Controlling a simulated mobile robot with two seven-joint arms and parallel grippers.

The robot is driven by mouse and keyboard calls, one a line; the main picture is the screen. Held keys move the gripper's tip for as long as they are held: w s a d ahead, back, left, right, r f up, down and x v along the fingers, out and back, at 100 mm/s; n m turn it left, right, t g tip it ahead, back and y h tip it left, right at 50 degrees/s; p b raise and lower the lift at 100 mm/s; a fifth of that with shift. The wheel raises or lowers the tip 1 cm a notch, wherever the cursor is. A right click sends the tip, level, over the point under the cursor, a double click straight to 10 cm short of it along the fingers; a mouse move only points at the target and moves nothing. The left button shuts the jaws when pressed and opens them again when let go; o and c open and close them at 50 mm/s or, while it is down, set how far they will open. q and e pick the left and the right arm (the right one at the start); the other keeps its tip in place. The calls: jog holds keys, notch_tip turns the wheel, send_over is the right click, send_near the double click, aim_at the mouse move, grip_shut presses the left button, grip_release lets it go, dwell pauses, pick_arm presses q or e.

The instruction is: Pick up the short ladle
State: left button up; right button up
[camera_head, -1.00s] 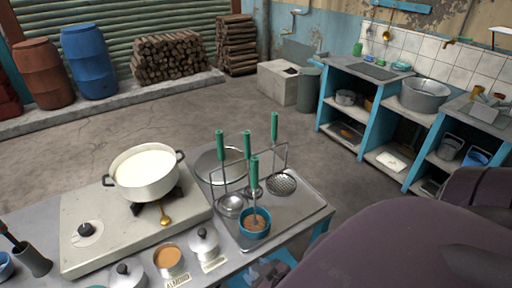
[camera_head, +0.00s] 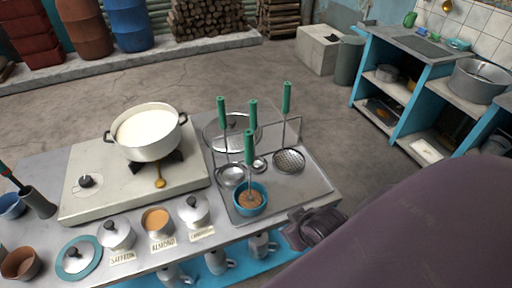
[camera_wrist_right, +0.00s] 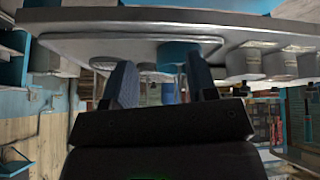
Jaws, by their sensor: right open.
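Several green-handled utensils stand on the metal tray (camera_head: 300,190), at the right of the counter. One ladle (camera_head: 231,175) has a round steel bowl, a smaller one (camera_head: 260,165) is beside it, and a flat skimmer (camera_head: 289,161) is at the right. Another green handle (camera_head: 249,147) rises from a blue bowl (camera_head: 250,208) of brown contents. I cannot tell which ladle is the short one. My right gripper (camera_head: 318,228) is low by the counter's front edge, apart from the utensils. In the right wrist view its fingers (camera_wrist_right: 160,85) are open and empty. My left gripper is out of view.
A pot of milk (camera_head: 147,132) sits on the stove left of the tray. A wire rack and a lid (camera_head: 225,130) crowd the utensils.

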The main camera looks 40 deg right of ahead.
jog(key=w+d+r+m+t+h, duration=0.1)
jog(key=w+d+r+t, duration=0.15)
jog(key=w, duration=0.45)
jog(key=w+d+r+t, duration=0.1)
jog(key=w+d+t, duration=0.25)
jog(key=w, duration=0.45)
jog(key=t+y, duration=0.1)
jog(key=t, duration=0.5)
send_near(255, 121)
jog(key=w, duration=0.7)
jog(key=shift+w+f, duration=0.35)
jog(key=w, duration=0.2)
jog(key=w+r, duration=0.1)
jog(key=w, duration=0.1)
jog(key=shift+w+d, duration=0.1)
jog(key=shift+d, duration=0.2)
jog(key=shift+w, duration=0.6)
grip_shut()
